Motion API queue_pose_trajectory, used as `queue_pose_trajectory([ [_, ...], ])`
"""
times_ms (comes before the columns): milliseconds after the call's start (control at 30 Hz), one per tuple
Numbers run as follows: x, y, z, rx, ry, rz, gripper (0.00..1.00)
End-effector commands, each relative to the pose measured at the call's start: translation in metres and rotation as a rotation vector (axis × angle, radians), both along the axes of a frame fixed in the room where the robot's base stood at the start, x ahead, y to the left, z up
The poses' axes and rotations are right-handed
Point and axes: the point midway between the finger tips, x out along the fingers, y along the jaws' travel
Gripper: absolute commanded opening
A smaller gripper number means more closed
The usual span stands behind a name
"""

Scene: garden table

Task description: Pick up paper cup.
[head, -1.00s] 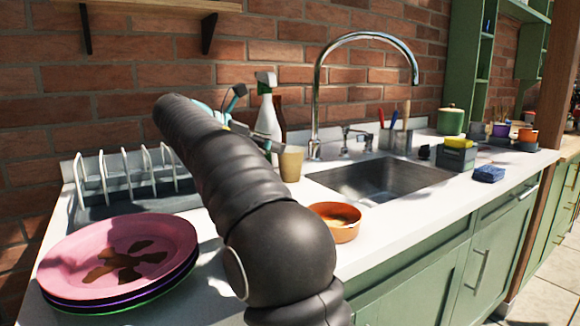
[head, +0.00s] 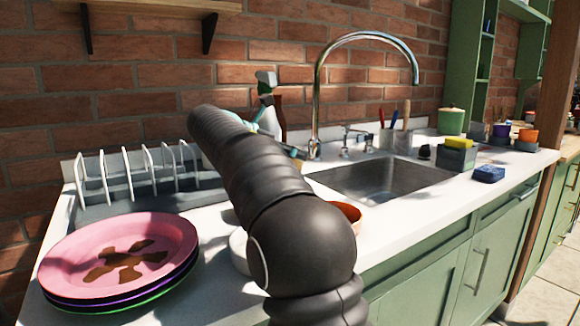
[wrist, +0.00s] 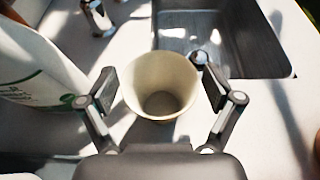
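The paper cup (wrist: 160,95) is a pale beige cup seen from above in the wrist view, with its open mouth towards the camera and nothing visible inside. My gripper (wrist: 154,70) is open, with one finger on each side of the cup. A gap shows between the left finger and the cup. The right fingertip is at the rim, and I cannot tell whether it touches. In the head view my arm hides the cup and most of the gripper.
A spray bottle (head: 268,118) stands by the wall; a white bottle (wrist: 40,65) is close left of the gripper. The sink (head: 375,182) lies to the right. An orange bowl (head: 350,211), stacked plates (head: 120,255) and a dish rack (head: 130,180) are on the counter.

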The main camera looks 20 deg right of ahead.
Motion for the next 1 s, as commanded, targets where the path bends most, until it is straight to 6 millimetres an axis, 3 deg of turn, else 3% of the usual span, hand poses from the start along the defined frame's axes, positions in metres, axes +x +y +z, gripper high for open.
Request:
queue_pose_trajectory([
  [33, 0.000, 0.000, 0.000, 0.000, 0.000, 0.000, 0.70],
  [100, 0.000, 0.000, 0.000, 0.000, 0.000, 0.000, 0.58],
  [567, 0.000, 0.000, 0.003, 0.000, -0.001, 0.000, 0.57],
  [1000, 0.000, 0.000, 0.039, 0.001, -0.003, 0.000, 0.57],
])
